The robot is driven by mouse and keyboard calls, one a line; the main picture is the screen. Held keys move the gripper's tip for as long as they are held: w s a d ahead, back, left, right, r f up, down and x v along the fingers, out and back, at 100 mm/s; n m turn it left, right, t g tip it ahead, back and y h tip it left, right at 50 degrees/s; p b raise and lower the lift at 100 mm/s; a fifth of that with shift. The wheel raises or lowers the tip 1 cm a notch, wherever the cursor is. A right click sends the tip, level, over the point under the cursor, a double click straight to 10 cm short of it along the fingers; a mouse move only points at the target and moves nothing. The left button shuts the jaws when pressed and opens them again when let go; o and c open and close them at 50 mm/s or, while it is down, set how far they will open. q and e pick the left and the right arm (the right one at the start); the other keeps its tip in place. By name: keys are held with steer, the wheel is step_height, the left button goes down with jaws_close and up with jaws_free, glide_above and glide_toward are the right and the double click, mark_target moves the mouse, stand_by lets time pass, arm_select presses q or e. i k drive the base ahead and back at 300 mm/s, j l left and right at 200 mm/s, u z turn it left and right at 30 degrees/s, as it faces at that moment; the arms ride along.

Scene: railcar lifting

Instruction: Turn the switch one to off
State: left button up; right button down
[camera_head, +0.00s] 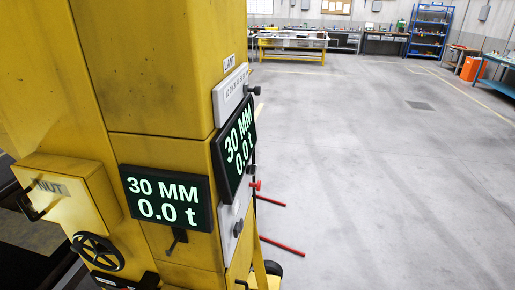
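A yellow lifting column (150,80) fills the left of the head view. A small black lever (177,238) sits below the front display. On the side face are a black knob (253,91) by the upper grey panel, another black knob (237,229) on the lower pale panel, and a red knob (256,185). No readable label marks any of these as switch one, and I cannot tell which it is or its setting. Neither of my grippers is in view.
The front display (167,198) and side display (235,148) both read 30 MM and 0.0 t. A yellow box labelled NUT (70,190) juts out at left, above a black handwheel (97,251). Red bars (282,246) lie low beside the column. Open grey floor (390,190) spreads right.

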mark_target(251, 170)
steer(key=i+l+u, duration=0.55)
steer(key=l+u, duration=0.3)
steer(key=i+l+u, duration=0.3)
steer(key=l, duration=0.15)
steer(key=l+u, duration=0.55)
steer(key=l, duration=0.25)
steer(key=l+u, duration=0.25)
steer(key=l, duration=0.2)
